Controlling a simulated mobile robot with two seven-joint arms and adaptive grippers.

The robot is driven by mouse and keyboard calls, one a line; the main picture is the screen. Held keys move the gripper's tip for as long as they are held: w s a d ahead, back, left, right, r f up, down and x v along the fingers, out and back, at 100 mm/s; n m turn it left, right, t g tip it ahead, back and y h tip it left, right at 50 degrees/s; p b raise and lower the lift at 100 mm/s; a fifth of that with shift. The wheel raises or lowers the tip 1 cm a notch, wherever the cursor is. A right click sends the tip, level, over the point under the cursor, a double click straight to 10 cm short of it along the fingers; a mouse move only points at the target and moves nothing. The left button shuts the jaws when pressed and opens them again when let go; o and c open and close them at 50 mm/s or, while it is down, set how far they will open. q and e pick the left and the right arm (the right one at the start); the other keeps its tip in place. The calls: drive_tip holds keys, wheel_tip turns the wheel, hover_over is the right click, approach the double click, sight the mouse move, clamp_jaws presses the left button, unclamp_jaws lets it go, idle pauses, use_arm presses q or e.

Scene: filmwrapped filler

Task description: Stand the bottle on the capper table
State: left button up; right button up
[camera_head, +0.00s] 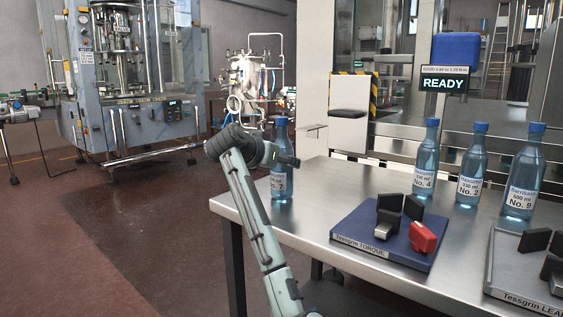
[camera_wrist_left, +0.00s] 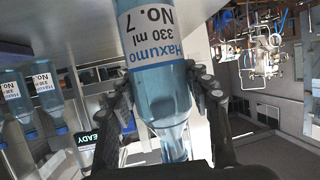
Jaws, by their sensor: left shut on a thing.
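A blue-capped bottle labelled No. 7 (camera_head: 281,186) is upright at the left end of the steel table (camera_head: 325,232). My left gripper (camera_head: 284,160) is shut around its upper part. In the left wrist view the bottle (camera_wrist_left: 158,75) appears inverted, label toward the top, with a gripper finger on each side (camera_wrist_left: 168,100). Its base is over the tabletop in the head view; I cannot tell whether it touches. My right gripper is not in view.
Bottles No. 4 (camera_head: 425,165), No. 2 (camera_head: 470,170) and No. 9 (camera_head: 522,178) stand at the table's right. A blue Tessgrin TORQUE fixture (camera_head: 370,252) with black and red jaws sits in front, a grey one (camera_head: 507,262) beside it. A READY display (camera_head: 443,84) hangs behind.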

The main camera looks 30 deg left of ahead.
use_arm(q)
drive_tip(key=o, duration=1.5)
drive_tip(key=shift+s+r, duration=0.1)
drive_tip(key=v, duration=1.2)
